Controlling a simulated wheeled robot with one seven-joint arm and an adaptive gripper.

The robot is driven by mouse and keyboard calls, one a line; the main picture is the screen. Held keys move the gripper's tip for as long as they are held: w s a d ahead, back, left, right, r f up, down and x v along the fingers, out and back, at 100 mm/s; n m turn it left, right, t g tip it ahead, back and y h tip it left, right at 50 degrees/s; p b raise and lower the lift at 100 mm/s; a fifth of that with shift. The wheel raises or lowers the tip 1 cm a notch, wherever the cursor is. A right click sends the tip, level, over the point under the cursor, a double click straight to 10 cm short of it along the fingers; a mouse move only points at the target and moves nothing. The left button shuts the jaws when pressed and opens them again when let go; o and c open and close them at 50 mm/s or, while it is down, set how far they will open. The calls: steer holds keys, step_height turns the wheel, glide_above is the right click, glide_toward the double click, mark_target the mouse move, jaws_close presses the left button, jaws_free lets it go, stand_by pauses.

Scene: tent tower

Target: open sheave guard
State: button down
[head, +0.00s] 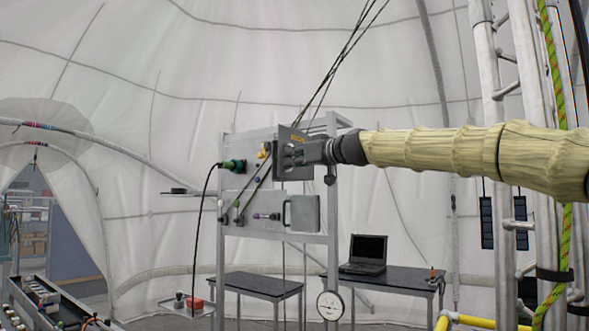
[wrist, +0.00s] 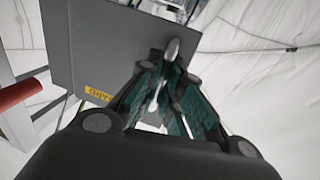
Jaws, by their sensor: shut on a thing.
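The sheave guard (head: 296,134) is a dark grey plate with a yellow label, at the upper right of the equipment board in the head view. It seems to stand at an angle to the board; its hinge side is not clear. In the wrist view the guard (wrist: 85,45) fills the upper left, with its label (wrist: 98,94) upside down. My gripper (head: 287,155) is in front of the guard and hides part of it. In the wrist view its dark green-padded fingers (wrist: 172,80) are shut on the guard's slim pale metal handle (wrist: 172,48).
A metal frame (head: 332,220) carries the board, with a lower grey box (head: 302,213) and a green connector (head: 233,165). Dark ropes (head: 345,50) run up from it. Tables and a laptop (head: 364,253) stand behind. A white truss tower (head: 487,100) is at right.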

steer(key=shift+s+d+b, duration=0.15)
steer(key=shift+d+b, duration=0.45)
steer(key=shift+d, duration=0.3)
steer(key=c, duration=1.8)
jaws_free()
steer(key=shift+c, duration=0.2)
steer(key=shift+s, duration=0.1)
steer(key=v, duration=1.2)
steer(key=shift+d, duration=0.1)
